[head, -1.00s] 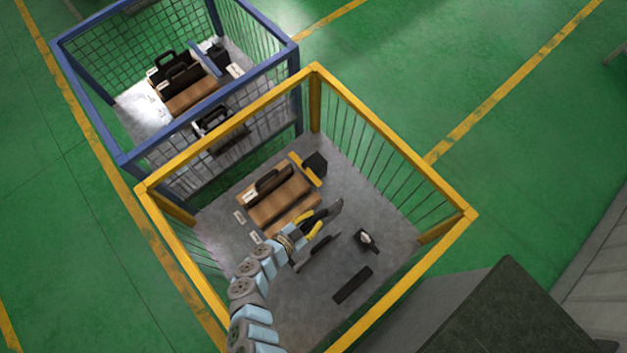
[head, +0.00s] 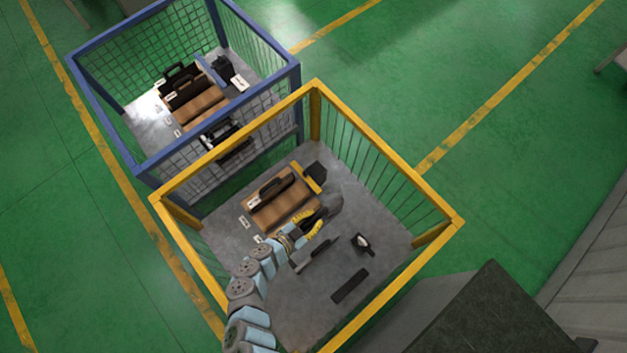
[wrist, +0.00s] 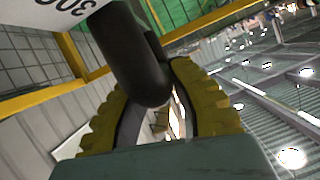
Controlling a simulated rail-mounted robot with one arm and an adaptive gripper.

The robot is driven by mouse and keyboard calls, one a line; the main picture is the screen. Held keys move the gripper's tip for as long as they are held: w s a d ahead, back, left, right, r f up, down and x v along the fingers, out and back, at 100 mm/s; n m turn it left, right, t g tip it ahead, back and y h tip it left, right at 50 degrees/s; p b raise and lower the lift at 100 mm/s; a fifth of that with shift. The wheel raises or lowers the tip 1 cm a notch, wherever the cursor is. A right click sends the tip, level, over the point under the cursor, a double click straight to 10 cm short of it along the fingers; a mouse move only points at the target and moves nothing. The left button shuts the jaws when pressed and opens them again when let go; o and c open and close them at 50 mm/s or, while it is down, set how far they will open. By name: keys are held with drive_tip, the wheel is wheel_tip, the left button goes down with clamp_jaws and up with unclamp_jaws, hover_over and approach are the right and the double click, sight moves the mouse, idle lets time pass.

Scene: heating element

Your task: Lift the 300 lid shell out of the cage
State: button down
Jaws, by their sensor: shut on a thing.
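My gripper (head: 312,220) is low inside the yellow cage (head: 388,155), beside the wooden block. Its yellow fingers are shut on a dark lid shell (head: 333,207). In the wrist view, the ridged fingers close around the shell's rounded black handle (wrist: 135,60). A white label (wrist: 60,8) reading 300 shows upside down at the top left there. The shell is tilted and partly hidden by the fingers in the head view. I cannot tell whether it is clear of the cage floor.
A brown wooden block (head: 288,207) holds another black labelled shell (head: 268,190). A black box (head: 315,171), a dark piece (head: 318,254), a small white-faced part (head: 362,244) and a dark bar (head: 350,286) are on the floor. A blue cage (head: 105,125) stands behind.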

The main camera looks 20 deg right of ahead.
wheel_tip(320, 180, up, 5)
drive_tip(key=p, duration=0.4)
drive_tip(key=shift+r, duration=0.75)
wheel_tip(320, 180, up, 12)
drive_tip(key=shift+r, duration=0.25)
